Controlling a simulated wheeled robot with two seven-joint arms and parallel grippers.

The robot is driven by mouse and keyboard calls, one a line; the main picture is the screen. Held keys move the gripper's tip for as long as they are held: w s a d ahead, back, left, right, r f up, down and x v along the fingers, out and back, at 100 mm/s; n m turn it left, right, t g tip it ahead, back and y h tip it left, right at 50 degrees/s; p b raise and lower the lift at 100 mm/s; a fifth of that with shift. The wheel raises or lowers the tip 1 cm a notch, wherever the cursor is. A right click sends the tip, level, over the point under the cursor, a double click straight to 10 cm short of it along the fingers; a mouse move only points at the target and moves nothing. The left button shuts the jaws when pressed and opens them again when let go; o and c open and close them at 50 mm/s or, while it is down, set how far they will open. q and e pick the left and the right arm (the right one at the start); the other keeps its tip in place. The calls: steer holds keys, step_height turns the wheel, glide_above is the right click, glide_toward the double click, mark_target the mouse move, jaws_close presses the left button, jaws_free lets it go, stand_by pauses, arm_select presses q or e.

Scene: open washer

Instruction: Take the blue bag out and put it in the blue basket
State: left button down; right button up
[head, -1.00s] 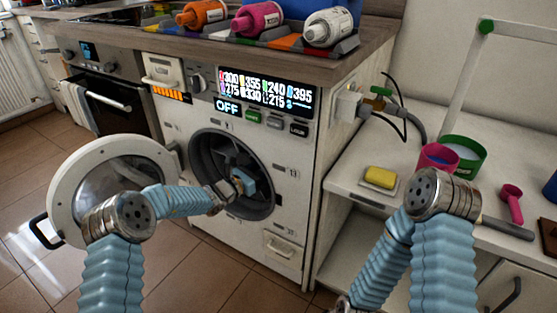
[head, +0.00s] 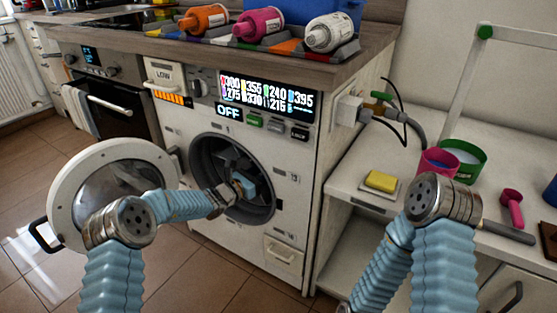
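The washer (head: 285,215) stands open, its round door (head: 65,195) swung out to the left. My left arm reaches through the opening, and my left gripper (head: 245,186) is at the mouth of the dark drum (head: 262,206). A small light-blue shape shows at the gripper's end; I cannot tell whether it is part of the gripper or the blue bag. The fingers are too small and dark to read. No separate blue bag is clear. A blue container (head: 300,12), possibly the blue basket, is cut off by the top edge. My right gripper is below the bottom edge.
Orange, pink and white bottles (head: 330,33) lie on the worktop above the washer. A hose and tap (head: 385,100) are at its right side. The right counter holds a yellow sponge (head: 381,180), green and pink tubs (head: 462,160) and a pink scoop (head: 511,205).

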arm_select(q)
steer(key=shift+d+r, duration=0.5)
steer(key=shift+r, duration=0.35)
steer(key=shift+s+a, duration=0.35)
steer(key=shift+s, duration=0.1)
steer(key=s+d+p+v, duration=0.1)
steer(key=v, duration=0.8)
steer(key=s+d+p+v, duration=0.1)
steer(key=s+d+v, duration=0.1)
steer(key=v, duration=0.7)
steer(key=shift+s+a+f, duration=0.2)
steer(key=shift+s+f, duration=0.15)
steer(key=s+a+f+n+t+y+p, duration=0.1)
steer(key=s+a+n+t+y, duration=0.1)
steer(key=s+a, duration=0.3)
steer(key=s+a+f+n+t+y+p, duration=0.1)
steer(key=s+a+f+n+t+y, duration=0.1)
steer(key=s+a, duration=0.3)
steer(key=shift+a+f+y, duration=0.3)
steer(key=shift+a+y, duration=0.15)
steer(key=shift+y, duration=0.05)
steer(key=shift+w, duration=0.1)
